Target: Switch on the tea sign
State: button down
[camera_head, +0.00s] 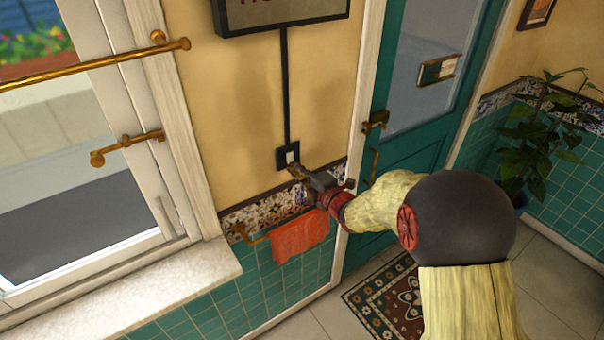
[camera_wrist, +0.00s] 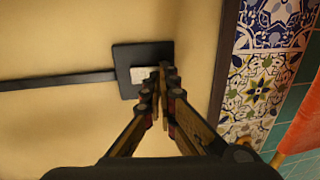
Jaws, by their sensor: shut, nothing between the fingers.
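The tea sign (camera_head: 280,10) hangs on the yellow wall at the top of the head view. Only its lower part shows, with the bottoms of some red letters. A dark conduit (camera_head: 285,85) runs from it straight down to a black switch plate (camera_head: 283,157) with a pale rocker (camera_head: 289,157). In the wrist view the plate (camera_wrist: 126,57) and its pale rocker (camera_wrist: 140,74) lie just beyond my fingertips. My gripper (camera_head: 294,171) is shut and empty, with its tips at the plate's lower edge; it also shows in the wrist view (camera_wrist: 160,78). I cannot tell whether the tips touch the rocker.
An orange towel (camera_head: 300,238) hangs on a brass rail just below my gripper. A patterned tile band (camera_head: 262,209) runs below the switch. A window (camera_head: 90,150) with brass fittings is at the left. A teal door (camera_head: 415,150) with a brass handle is close at the right.

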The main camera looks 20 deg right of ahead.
jog(key=shift+w+a+f+b, duration=0.1)
jog(key=shift+w+f+b, duration=0.1)
jog(key=shift+b, duration=0.45)
jog(key=t+b, duration=0.1)
jog(key=b, duration=0.1)
jog(key=shift+w+b, duration=0.25)
jog(key=shift+b, duration=0.15)
